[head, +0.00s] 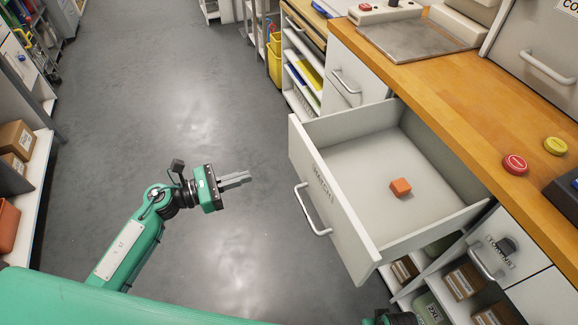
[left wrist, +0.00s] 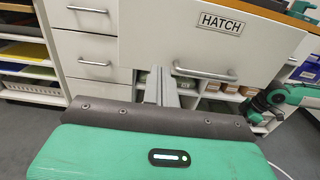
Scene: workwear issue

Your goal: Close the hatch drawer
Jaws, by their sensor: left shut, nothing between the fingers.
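The hatch drawer (head: 335,205) is pulled far out from under the wooden counter. Its white front has a HATCH label and a silver bar handle (head: 310,210); in the left wrist view the front (left wrist: 270,40) and handle (left wrist: 205,73) face me. An orange cube (head: 400,187) lies on the drawer floor. My left gripper (head: 236,180) is shut and empty, in front of and apart from the handle in the head view. Its fingers (left wrist: 160,86) show below the drawer front's left part in the left wrist view. My right gripper's fingers are not visible.
Another cabinet drawer (head: 352,80) beside the hatch drawer is shut. Shelves with boxes are below. The grey floor left of the drawer is clear.

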